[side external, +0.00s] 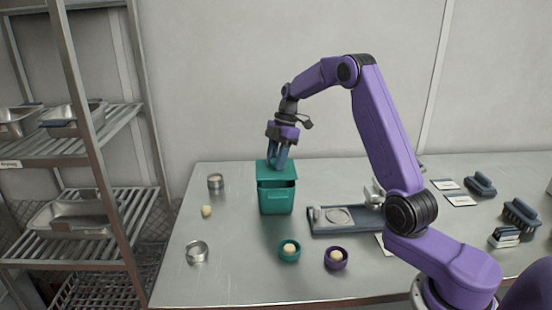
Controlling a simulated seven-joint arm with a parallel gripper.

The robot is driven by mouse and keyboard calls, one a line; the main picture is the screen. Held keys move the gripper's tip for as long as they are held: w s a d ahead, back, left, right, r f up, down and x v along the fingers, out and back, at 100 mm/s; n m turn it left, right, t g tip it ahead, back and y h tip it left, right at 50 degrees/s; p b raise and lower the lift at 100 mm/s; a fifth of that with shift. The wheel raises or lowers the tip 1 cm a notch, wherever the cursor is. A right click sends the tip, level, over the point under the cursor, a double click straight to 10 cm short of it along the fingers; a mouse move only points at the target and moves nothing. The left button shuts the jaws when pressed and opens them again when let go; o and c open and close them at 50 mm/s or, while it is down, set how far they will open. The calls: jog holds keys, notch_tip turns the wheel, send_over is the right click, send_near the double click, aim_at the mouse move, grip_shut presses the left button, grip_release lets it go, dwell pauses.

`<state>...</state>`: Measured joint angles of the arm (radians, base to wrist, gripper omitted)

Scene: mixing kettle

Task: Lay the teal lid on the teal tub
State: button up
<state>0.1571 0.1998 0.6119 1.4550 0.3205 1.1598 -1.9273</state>
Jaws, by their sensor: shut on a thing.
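The teal tub (276,201) stands upright on the steel table, left of the table's middle. The teal lid (276,173) is at the tub's top, with a dark gap showing below its front edge. I cannot tell whether its back edge touches the rim. My gripper (280,161) points down directly above the tub, with its fingers shut on the lid. The fingertips and the part of the lid they grip are hard to make out at this size.
A teal bowl (289,251) and a purple bowl (336,258) hold pale balls in front. Metal rings (196,252) and a loose pale ball (207,211) lie left. A scale-like tray (345,219) is right of the tub.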

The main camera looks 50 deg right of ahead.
jog(key=shift+f, duration=0.2)
jog(key=shift+f, duration=1)
jog(key=shift+f, duration=0.2)
dwell(0.4)
jog(key=o, duration=1.6)
jog(key=shift+r, duration=0.15)
jog(key=shift+v, duration=3.4)
